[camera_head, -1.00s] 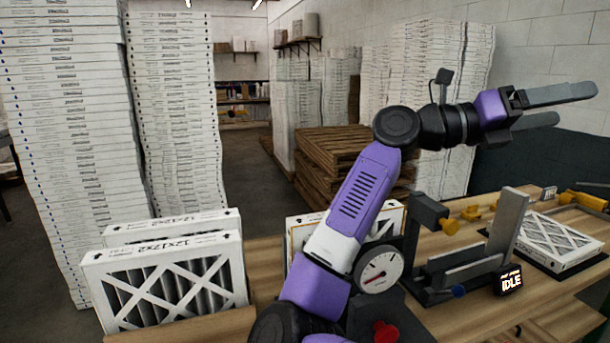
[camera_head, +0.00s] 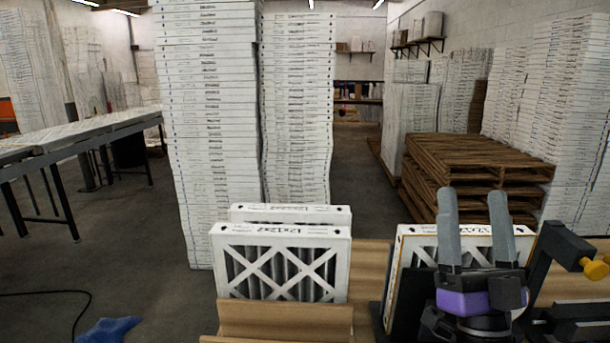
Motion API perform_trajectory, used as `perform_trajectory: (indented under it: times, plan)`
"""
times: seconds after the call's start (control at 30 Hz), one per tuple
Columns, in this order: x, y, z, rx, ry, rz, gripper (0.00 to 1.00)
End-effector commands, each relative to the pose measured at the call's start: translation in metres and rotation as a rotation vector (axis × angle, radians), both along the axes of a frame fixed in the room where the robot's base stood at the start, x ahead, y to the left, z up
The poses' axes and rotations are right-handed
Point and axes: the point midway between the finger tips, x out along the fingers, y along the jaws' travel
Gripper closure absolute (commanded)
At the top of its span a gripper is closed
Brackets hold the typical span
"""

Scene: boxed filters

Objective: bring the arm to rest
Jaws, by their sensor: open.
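My gripper (camera_head: 474,225) is at the lower right of the head view. Its two grey fingers point up and stand apart, with nothing between them. The purple wrist shows just below the fingers, and the rest of my arm is folded low or out of the picture. Behind the fingers, a white boxed filter (camera_head: 414,240) stands upright and is partly hidden by them. I cannot tell how far the gripper is from it.
Two more boxed filters (camera_head: 281,268) stand upright at the wooden bench's (camera_head: 370,275) left end. A black fixture (camera_head: 565,250) with a yellow knob is right of my gripper. Tall filter stacks (camera_head: 212,120) and pallets (camera_head: 470,165) stand behind. A blue cloth-like thing (camera_head: 108,330) lies on the floor.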

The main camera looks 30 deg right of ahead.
Motion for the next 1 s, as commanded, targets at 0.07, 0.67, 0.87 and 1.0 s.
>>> perform_trajectory:
  times: [0.07, 0.67, 0.87, 1.0]
  plan:
    - [0.004, 0.02, -0.034, -0.015, 0.125, 0.024, 0.27]
    - [-0.081, 0.146, -0.247, -0.051, 0.889, 0.214, 0.27]
    - [-0.141, 0.178, -0.29, -0.018, 1.086, 0.281, 0.27]
    - [-0.18, 0.192, -0.312, 0.02, 1.199, 0.318, 0.27]
